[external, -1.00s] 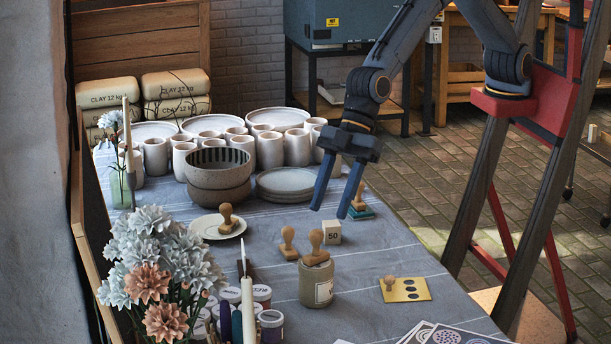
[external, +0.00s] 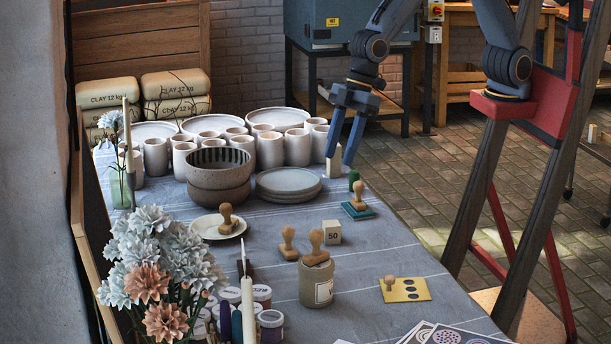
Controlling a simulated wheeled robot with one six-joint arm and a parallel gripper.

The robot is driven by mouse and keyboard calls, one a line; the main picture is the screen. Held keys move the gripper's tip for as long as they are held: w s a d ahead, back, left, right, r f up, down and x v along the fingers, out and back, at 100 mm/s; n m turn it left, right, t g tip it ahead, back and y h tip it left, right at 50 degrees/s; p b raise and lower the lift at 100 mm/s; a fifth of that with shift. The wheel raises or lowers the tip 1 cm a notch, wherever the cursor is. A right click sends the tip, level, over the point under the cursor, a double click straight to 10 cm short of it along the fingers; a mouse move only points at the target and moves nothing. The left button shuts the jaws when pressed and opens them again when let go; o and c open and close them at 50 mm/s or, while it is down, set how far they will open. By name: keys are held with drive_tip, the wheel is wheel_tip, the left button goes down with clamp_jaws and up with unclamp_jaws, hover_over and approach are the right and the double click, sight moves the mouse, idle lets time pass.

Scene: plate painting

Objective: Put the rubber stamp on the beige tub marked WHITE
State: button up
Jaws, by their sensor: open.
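A beige tub (external: 316,286) stands at the middle front of the table in the external view. It has a pale label at its right side, too small to read. Other wooden stamps are on the table beside the tub (external: 288,244), on a saucer (external: 227,219), on a teal pad (external: 359,197) and on a yellow card (external: 389,283). My gripper (external: 338,160) is open, fingers pointing down, near the table's far right edge, above and behind the teal pad and well away from the tub.
A block marked 50 (external: 332,232) stands behind the tub. Stacked plates (external: 288,185), bowls (external: 219,176) and several cups fill the back. Paint jars, a candle (external: 247,305) and flowers (external: 155,250) crowd the front left. A green object (external: 353,177) is by my fingers.

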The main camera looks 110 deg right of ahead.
drive_tip(key=s+d+f+m+g+h, duration=0.1)
drive_tip(key=s+d+m, duration=0.1)
drive_tip(key=s+d, duration=0.8)
drive_tip(key=s+d+f+m+g, duration=0.2)
drive_tip(key=s+d, duration=0.8)
drive_tip(key=s, duration=0.6)
drive_tip(key=shift+d+f+h, duration=0.15)
drive_tip(key=shift+f+h, duration=0.05)
drive_tip(key=shift+h, duration=0.2)
